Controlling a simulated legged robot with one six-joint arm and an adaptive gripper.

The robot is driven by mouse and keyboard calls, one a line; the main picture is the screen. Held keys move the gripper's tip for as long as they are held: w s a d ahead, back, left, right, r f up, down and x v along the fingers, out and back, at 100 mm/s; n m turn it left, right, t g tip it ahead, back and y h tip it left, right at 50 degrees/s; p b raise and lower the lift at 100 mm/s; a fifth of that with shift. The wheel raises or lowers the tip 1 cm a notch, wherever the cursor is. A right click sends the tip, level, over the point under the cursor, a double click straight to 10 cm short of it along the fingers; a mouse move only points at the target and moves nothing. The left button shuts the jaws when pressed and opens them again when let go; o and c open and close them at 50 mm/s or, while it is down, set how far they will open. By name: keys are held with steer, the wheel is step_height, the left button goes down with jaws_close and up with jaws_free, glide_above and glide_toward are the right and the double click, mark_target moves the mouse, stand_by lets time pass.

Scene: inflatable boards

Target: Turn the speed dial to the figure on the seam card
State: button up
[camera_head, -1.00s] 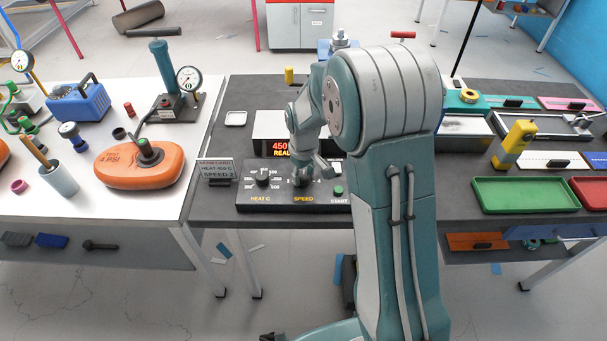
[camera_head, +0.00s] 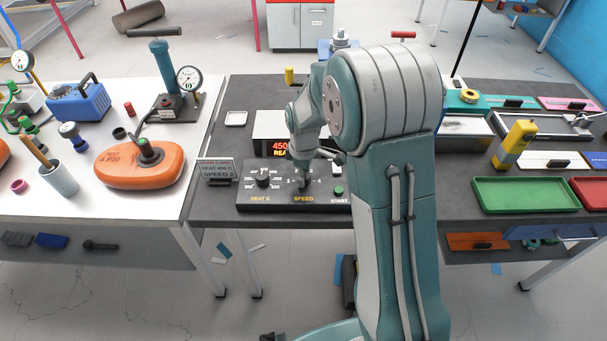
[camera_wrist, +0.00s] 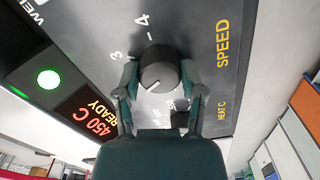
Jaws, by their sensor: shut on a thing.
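The speed dial (camera_wrist: 157,69) is a black round knob with a white pointer line. My gripper (camera_head: 302,184) is over it on the control box (camera_head: 265,198). In the wrist view my gripper (camera_wrist: 158,78) has one finger on each side of the knob, shut on it. The pointer aims to the lower left, past the printed 3; the figure there is hidden by a finger. The 4 shows above the knob. The seam card (camera_head: 217,170) stands left of the box and reads HEAT 450 C, SPEED 2.
The heat dial (camera_head: 263,181) is left of the speed dial. A green start button (camera_head: 338,191) is to the right. The red display (camera_head: 282,147) behind reads 450 and READY. An orange inflatable piece (camera_head: 140,168) lies on the white table to the left.

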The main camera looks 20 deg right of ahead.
steer(key=shift+f, duration=0.1)
steer(key=o, duration=1.1)
steer(key=shift+o, duration=0.2)
step_height(320, 180, up, 12)
steer(key=shift+w, duration=0.1)
